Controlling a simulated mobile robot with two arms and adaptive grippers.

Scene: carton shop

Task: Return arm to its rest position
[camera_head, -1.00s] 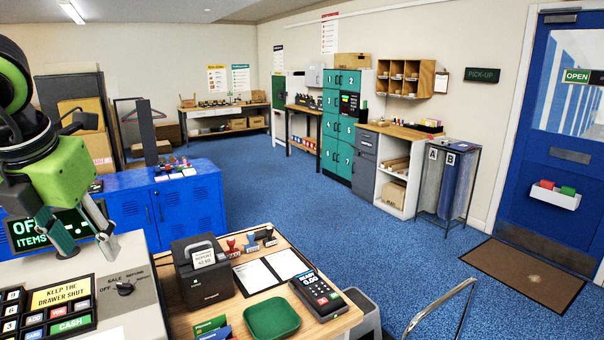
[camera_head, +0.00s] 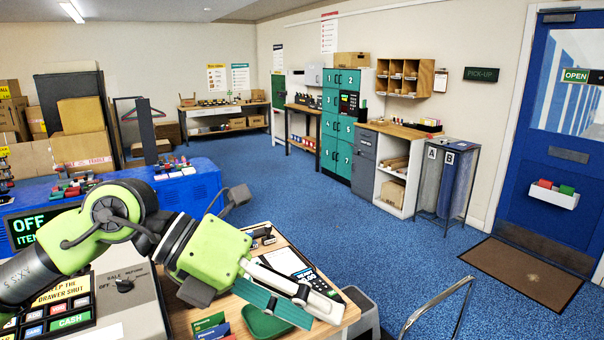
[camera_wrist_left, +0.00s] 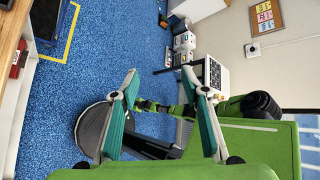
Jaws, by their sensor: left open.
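My left arm comes in from the left of the head view, and its green and black links reach across the counter. My left gripper (camera_head: 300,303) is open and empty, over the wooden counter near the green tray. It partly covers the tray, the card terminal and the papers, and hides the black box that stands on the counter. In the left wrist view, the two teal and white fingers of my left gripper (camera_wrist_left: 160,73) stand apart with nothing held between them. Blue floor and green and black parts of my own body show beyond them. My right gripper cannot be made out.
The cash register (camera_head: 128,300) stands below my left arm. The green tray (camera_head: 266,322) and card terminal (camera_head: 322,283) lie close to the gripper on the wooden counter (camera_head: 180,318). A blue cabinet (camera_head: 200,190) is behind. The blue floor (camera_head: 300,200) beyond is open.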

